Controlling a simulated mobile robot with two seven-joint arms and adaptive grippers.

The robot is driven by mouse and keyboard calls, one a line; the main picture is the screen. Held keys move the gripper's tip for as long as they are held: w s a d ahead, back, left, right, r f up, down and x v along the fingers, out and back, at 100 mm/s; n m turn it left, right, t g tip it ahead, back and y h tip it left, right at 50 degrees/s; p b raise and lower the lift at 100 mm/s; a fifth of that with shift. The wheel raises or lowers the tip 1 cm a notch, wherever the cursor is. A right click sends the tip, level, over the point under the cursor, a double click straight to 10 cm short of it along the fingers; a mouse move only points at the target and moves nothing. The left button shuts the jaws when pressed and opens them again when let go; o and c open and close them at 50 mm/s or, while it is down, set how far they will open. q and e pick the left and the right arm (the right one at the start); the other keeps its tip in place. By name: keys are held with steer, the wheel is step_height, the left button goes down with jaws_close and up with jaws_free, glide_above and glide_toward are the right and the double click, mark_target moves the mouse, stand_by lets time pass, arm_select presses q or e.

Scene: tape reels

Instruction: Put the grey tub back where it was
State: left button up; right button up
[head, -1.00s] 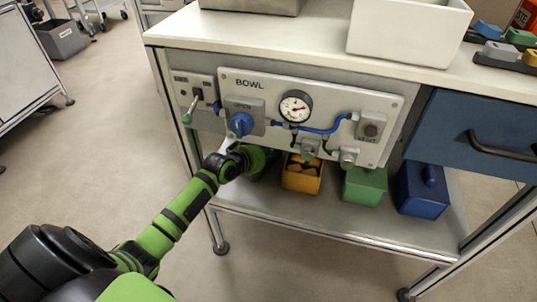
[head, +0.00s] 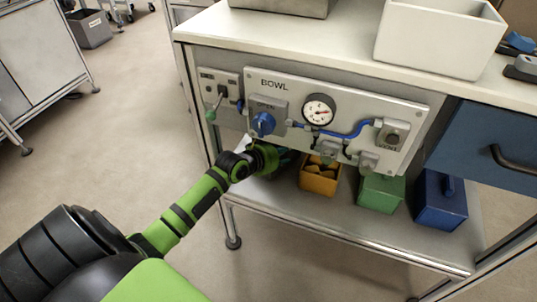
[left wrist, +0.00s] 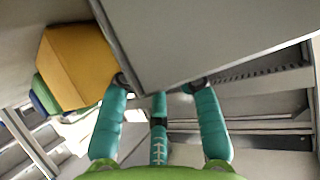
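A large plain grey surface, which looks like the side of the grey tub (left wrist: 210,40), fills the upper middle of the left wrist view beside the yellow bin (left wrist: 75,65). My left gripper (left wrist: 158,88) has its teal fingertips at this surface's lower edge; I cannot tell whether they clamp it. In the head view my left gripper (head: 268,158) reaches under the control panel, left of the yellow bin (head: 320,176) on the lower shelf (head: 300,215). The tub is hidden there by the gripper and panel. My right gripper is out of view.
The control panel (head: 345,88) with a blue knob (head: 263,124) hangs just above my left gripper. A green bin (head: 381,193) and a blue bin (head: 441,200) stand right of the yellow one. A white container (head: 440,38) is on the worktop. Another grey container (head: 89,29) stands on the floor.

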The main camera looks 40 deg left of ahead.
arm_select(q)
steer(key=p+v, duration=0.2)
steer(key=v, duration=0.7)
steer(key=shift+s+r+p, duration=0.2)
steer(key=shift+s+p, duration=0.1)
steer(key=shift+p, duration=0.05)
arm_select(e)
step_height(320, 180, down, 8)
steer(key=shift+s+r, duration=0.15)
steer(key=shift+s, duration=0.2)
arm_select(q)
steer(key=shift+a, duration=0.1)
steer(key=shift+c, duration=0.4)
